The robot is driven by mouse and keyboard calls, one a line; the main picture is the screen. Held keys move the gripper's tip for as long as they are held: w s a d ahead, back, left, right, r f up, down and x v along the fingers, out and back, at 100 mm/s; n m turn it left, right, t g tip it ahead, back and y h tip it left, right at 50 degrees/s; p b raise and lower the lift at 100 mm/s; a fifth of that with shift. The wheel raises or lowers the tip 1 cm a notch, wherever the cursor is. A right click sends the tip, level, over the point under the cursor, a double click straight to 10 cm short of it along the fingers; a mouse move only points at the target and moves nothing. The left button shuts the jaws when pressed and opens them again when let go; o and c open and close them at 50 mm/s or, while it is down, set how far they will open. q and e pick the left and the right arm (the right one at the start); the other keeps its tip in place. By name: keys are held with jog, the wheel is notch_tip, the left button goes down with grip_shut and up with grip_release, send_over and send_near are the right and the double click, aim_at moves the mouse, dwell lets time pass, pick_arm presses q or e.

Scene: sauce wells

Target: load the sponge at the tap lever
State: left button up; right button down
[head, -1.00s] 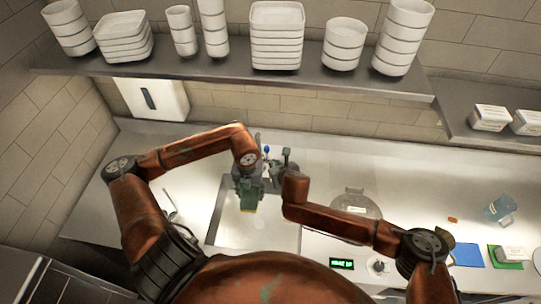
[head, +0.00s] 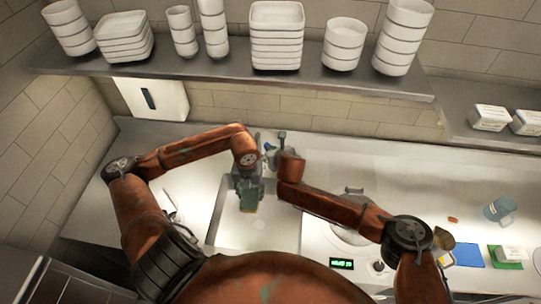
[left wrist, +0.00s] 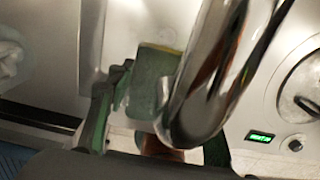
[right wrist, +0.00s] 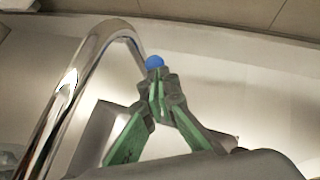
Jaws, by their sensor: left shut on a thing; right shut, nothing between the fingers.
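The sponge (head: 250,202), green with a yellowish layer, is held in my left gripper (head: 248,185) over the sink. In the left wrist view the sponge (left wrist: 152,82) is beside the chrome tap spout (left wrist: 205,85), which partly covers it and the fingers. I cannot tell whether they touch. My right gripper (right wrist: 160,88) is shut and empty, its tips just below the blue knob of the tap lever (right wrist: 154,62) in the picture. Contact with the knob is unclear. In the head view my right gripper (head: 281,140) is behind the sink.
The sink (head: 228,222) lies under my left gripper. To its right are a round lid (head: 352,192), partly behind my right arm, and a green lit display (head: 341,264). A blue mat (head: 467,255) and a tipped blue cup (head: 499,209) are farther right. A shelf of dishes (head: 390,84) spans the back.

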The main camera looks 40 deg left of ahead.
jog(key=shift+w+a+r, duration=0.1)
jog(key=shift+w+a, duration=0.15)
jog(key=shift+w, duration=0.15)
jog(key=v, duration=1.3)
jog(key=shift+d+f, duration=0.25)
jog(key=shift+d, duration=0.25)
